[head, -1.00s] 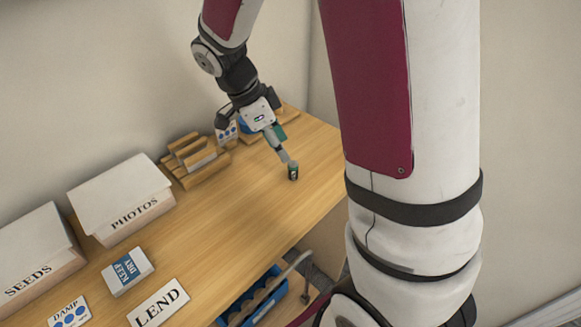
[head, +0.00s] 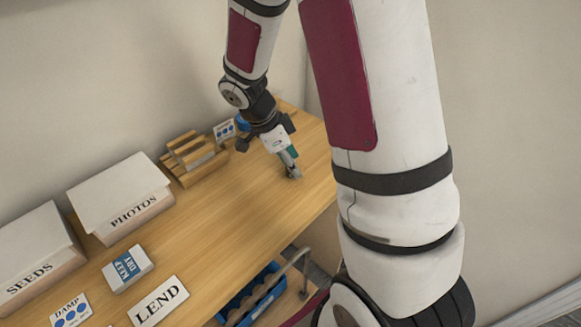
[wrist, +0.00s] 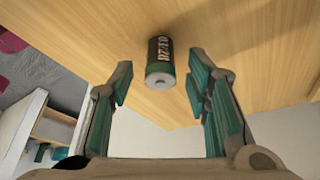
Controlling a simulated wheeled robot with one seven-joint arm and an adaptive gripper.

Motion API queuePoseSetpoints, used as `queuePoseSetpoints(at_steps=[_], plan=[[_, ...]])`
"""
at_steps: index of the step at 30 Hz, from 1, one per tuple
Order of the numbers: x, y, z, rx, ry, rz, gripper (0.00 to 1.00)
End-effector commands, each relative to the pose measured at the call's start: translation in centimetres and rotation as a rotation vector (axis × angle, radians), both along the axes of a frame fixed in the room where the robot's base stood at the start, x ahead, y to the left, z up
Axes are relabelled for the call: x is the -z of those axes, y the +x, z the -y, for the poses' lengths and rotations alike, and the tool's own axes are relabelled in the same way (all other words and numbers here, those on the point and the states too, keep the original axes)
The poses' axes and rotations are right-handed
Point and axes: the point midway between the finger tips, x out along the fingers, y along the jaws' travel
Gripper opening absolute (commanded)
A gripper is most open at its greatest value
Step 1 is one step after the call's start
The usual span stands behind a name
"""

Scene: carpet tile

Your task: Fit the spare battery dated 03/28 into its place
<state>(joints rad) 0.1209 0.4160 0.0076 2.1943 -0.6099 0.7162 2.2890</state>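A dark green and black battery (wrist: 160,58) shows in the wrist view with its grey end towards me. Pale date characters run along its side, turned and too blurred to read for certain. My gripper (wrist: 161,88) is open, with one teal-padded finger on each side of the battery and a visible gap on both sides. In the head view my gripper (head: 293,172) points down at the right part of the wooden worktop (head: 235,215). There its fingers hide the battery. I cannot make out the battery's place in these views.
A wooden rack (head: 195,160) stands at the back, with a blue-dotted card (head: 224,131) beside it. White-lidded boxes marked PHOTOS (head: 128,212) and SEEDS (head: 30,275) stand left. KEEP DRY box (head: 127,268), LEND card (head: 158,303) and DAMP card (head: 70,312) lie in front. A blue bin (head: 250,298) sits below the edge.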

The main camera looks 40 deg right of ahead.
Motion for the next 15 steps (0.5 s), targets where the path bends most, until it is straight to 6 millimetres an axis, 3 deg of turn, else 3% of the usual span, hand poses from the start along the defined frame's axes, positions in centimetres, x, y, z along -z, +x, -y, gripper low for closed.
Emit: queuePoseSetpoints(at_steps=[1, 5, 15], plan=[[-0.02, 0.01, 0.0, 0.0, 0.0, 0.0, 0.31], [-0.03, 0.0, -0.01, 0.0, 0.0, 0.0, 0.01], [-0.07, 0.01, 0.0, 0.0, 0.0, 0.0, 0.0]])
